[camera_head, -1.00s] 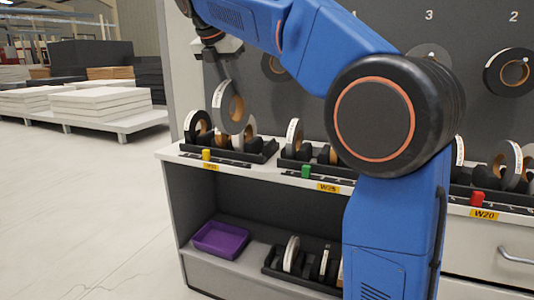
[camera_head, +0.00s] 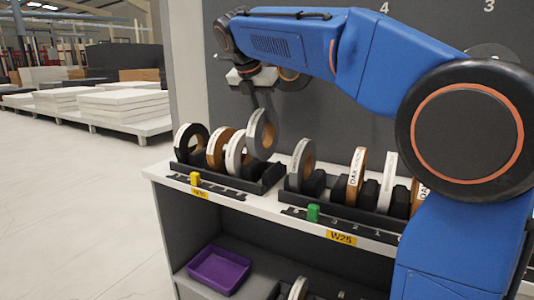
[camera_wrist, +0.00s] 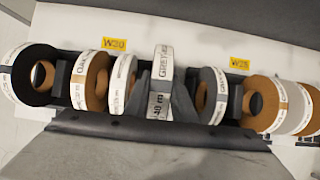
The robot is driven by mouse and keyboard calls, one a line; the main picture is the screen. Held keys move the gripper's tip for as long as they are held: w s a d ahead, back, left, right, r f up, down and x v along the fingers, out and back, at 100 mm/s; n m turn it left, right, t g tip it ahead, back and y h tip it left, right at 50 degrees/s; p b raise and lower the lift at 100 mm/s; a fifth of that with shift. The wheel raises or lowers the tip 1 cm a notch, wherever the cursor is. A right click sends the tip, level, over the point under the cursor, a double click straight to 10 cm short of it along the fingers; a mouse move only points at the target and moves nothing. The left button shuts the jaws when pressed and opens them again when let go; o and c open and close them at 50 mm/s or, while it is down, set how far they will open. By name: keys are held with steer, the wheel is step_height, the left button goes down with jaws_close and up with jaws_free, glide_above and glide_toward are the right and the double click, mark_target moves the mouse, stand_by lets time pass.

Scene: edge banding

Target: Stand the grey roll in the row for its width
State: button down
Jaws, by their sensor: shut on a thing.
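The grey roll (camera_head: 262,134) hangs upright from my gripper (camera_head: 262,102), over the right end of the left rack (camera_head: 262,185). Its lower edge is close to the rack; I cannot tell whether it touches. In the wrist view the held roll (camera_wrist: 162,72) shows a GREY label, edge-on between the fingers of my gripper (camera_wrist: 160,105). A white roll (camera_head: 236,151) stands just left of it, then a brown roll (camera_head: 217,148) and a black roll (camera_head: 190,144).
The rack to the right, labelled W25 (camera_head: 341,238), holds a grey roll (camera_head: 303,160) at its left end and brown and white rolls beyond. A yellow block (camera_head: 195,178) and a green block (camera_head: 313,213) sit on the front strips. A purple tray (camera_head: 219,271) lies below.

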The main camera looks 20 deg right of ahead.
mark_target(256, 115)
steer(key=shift+f, duration=3.8)
steer(key=c, duration=1.5)
jaws_free()
steer(key=shift+s+a+r, duration=0.1)
steer(key=shift+r, duration=0.35)
steer(key=v, duration=1.1)
steer(key=shift+s+a+r, duration=0.1)
steer(key=shift+r, duration=0.1)
